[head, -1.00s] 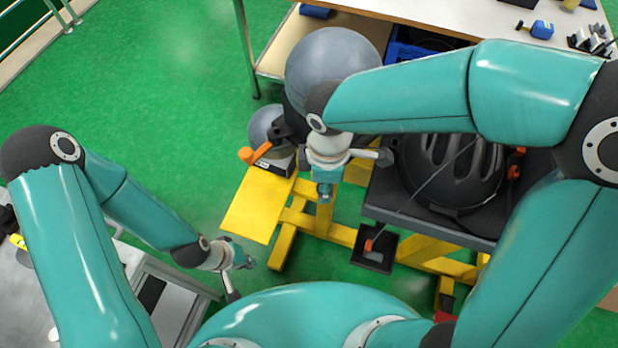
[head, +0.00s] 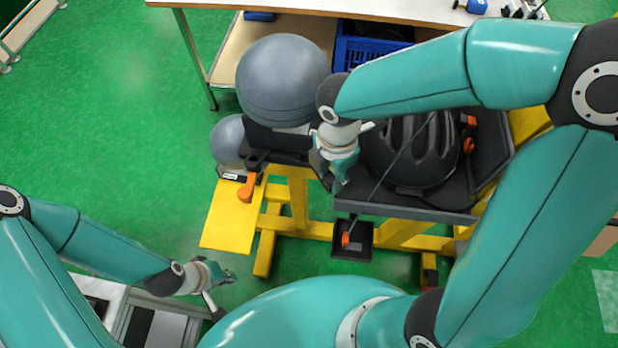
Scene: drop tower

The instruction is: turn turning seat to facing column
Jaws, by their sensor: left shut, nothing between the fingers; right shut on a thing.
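The turning seat (head: 275,143) looks like the dark piece under a large grey ball (head: 283,80), left of centre. An orange lever (head: 248,187) on its left side points down the picture. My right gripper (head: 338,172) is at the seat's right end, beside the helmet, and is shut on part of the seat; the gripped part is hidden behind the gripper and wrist. My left gripper (head: 222,274) is shut and empty, low at the left, apart from the seat. I cannot make out which part is the column.
A black helmet (head: 410,150) sits on a dark tray close right of my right gripper. A smaller grey ball (head: 228,140) and a yellow plate (head: 230,215) are at the left. A small black box (head: 352,240) stands below. A workbench (head: 400,10) is behind. Green floor is clear at left.

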